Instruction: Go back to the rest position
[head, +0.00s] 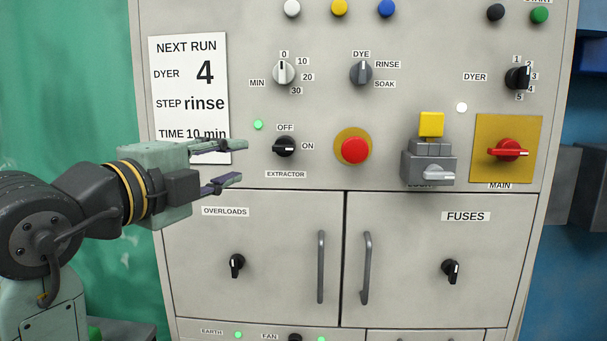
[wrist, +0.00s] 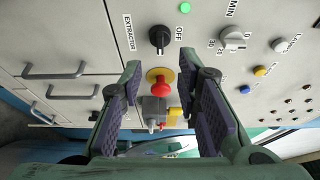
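My gripper (head: 240,160) is at the left of the head view, its two fingers apart with nothing between them, pointing right in front of the grey control panel (head: 320,108). Its tips are left of the black extractor switch (head: 285,146), whose handle lies level. In the wrist view the open fingers (wrist: 160,62) frame the red push button (wrist: 161,86), with the extractor switch (wrist: 159,39) just above. I see no contact with the panel. The rest position is not marked in either view.
A white notice (head: 190,70) is partly hidden behind my gripper. The red main switch (head: 507,150) and a grey box with a yellow block (head: 431,124) stick out at right. Below are two cabinet doors with upright handles (head: 321,266) and black knobs (head: 237,264).

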